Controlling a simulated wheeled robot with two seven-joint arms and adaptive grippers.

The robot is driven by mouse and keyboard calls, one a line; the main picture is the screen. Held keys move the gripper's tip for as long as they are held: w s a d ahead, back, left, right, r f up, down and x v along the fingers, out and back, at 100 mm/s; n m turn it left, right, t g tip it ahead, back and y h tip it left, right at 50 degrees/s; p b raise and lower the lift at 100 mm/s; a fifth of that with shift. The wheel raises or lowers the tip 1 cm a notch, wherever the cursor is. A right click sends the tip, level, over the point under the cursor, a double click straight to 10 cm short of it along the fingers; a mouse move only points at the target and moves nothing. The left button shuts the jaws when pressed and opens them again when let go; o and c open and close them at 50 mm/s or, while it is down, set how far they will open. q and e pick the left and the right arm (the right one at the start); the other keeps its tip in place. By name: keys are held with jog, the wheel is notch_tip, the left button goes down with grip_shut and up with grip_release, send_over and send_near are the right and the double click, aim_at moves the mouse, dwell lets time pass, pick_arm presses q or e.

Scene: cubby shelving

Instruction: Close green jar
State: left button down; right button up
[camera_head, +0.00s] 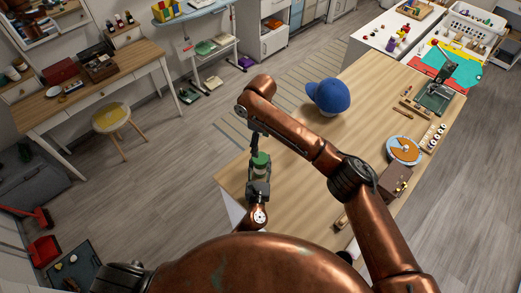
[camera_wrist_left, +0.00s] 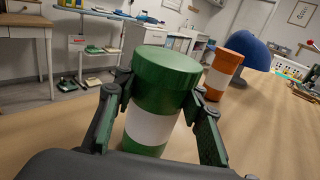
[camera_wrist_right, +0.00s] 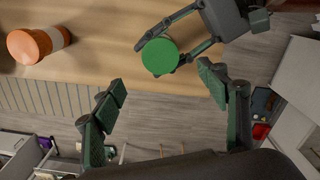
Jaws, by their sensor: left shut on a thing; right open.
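The green jar (camera_wrist_left: 152,128) has a white band and a wide green lid (camera_wrist_left: 167,78) resting on top of it. I cannot tell whether the lid is fully tight. My left gripper (camera_wrist_left: 160,100) is shut around the jar's sides below the lid and holds it upright near the table's left edge. In the right wrist view the lid (camera_wrist_right: 160,56) shows from above as a green disc. My right gripper (camera_wrist_right: 163,82) is open and empty, its fingertips apart from the lid. In the head view it hangs just above the lid (camera_head: 260,158), pointing down.
An orange jar (camera_wrist_left: 224,72) with a white band stands on the wooden table near the green jar. A blue-rimmed round item (camera_head: 404,150) and a brown box (camera_head: 396,180) are at the right. The table middle is mostly clear.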

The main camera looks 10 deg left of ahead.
jog(key=shift+r, duration=1.2)
pick_arm(q)
jog(key=c, duration=1.2)
grip_release()
jog(key=shift+o, duration=0.2)
jog(key=s, duration=0.4)
jog(key=s+d, duration=0.1)
jog(key=s, duration=0.7)
jog(key=shift+d, duration=0.25)
